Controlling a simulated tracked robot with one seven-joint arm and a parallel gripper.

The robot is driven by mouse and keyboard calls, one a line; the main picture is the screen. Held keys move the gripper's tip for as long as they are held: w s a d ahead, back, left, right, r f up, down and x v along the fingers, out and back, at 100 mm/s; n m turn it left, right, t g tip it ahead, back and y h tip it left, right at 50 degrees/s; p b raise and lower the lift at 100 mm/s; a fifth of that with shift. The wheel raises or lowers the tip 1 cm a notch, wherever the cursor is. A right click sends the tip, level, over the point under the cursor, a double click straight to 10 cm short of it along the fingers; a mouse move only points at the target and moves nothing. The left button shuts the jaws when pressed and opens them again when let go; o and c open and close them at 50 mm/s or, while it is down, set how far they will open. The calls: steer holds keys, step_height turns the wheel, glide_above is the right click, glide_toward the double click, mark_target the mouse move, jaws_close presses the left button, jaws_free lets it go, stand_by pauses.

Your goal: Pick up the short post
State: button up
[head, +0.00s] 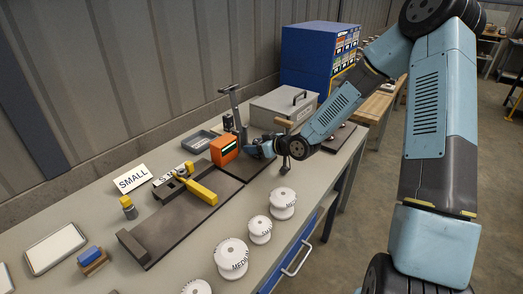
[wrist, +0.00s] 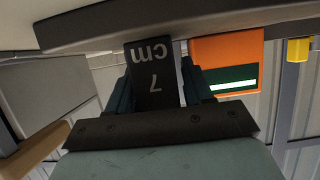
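A dark block marked "7 cm" (wrist: 155,80), which I take to be the short post, stands between the fingers of my gripper (wrist: 158,72) in the wrist view, which is upside down. The fingers sit close against both its sides, with no clear gap. Its far end meets the dark plate (wrist: 220,18). In the head view my gripper (head: 256,150) is low over the bench, just right of the orange meter (head: 224,149). The post cannot be made out there.
A tall dark stand (head: 235,108) rises behind the meter. A grey lidded case (head: 284,107) is behind my gripper. A yellow-handled tool (head: 195,190) lies on the dark base (head: 160,232). Several white insulator discs (head: 260,229) line the bench's front.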

jaws_close()
steer(key=shift+r, duration=0.1)
